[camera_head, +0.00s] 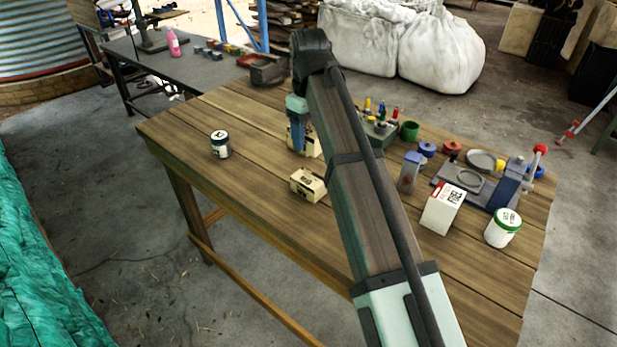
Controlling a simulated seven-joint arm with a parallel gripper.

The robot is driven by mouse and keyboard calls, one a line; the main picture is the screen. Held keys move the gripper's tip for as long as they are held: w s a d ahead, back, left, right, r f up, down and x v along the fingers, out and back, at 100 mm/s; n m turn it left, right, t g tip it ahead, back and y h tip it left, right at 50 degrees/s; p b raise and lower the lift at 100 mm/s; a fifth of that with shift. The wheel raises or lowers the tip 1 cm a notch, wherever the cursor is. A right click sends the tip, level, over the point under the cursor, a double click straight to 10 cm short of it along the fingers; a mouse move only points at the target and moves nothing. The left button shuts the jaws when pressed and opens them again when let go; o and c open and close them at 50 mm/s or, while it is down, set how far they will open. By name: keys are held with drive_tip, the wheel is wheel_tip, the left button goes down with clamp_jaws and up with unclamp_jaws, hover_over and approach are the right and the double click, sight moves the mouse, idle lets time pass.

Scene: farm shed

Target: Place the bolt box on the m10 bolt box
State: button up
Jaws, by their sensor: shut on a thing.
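My gripper (299,147) points down over the middle of the wooden table, with its blue finger in front of a cream box (313,143). It is shut on this box, which is partly hidden by the finger and by my arm. Whether the held box touches the table or anything under it cannot be told. A second small cream box (308,184) with dark markings lies on the table nearer the camera, apart from the gripper. The print on both boxes is too small to read, so I cannot tell which is the m10 bolt box.
On the wooden table (255,190), a dark-and-white can (220,145) stands left. Right of my arm are a white-red carton (442,208), a white jar with green label (503,228), a blue-grey box (409,172), a green cup (409,131) and a clamp-like tool (507,184). The left end is mostly clear.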

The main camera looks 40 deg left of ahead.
sight(309, 178)
drive_tip(key=shift+s+d+f, duration=0.1)
drive_tip(key=shift+s+f, duration=0.05)
drive_tip(key=shift+f, duration=4.8)
drive_tip(key=shift+f, duration=0.15)
drive_tip(key=o, duration=1.5)
wheel_tip(309, 178, up, 12)
drive_tip(key=shift+r, duration=0.15)
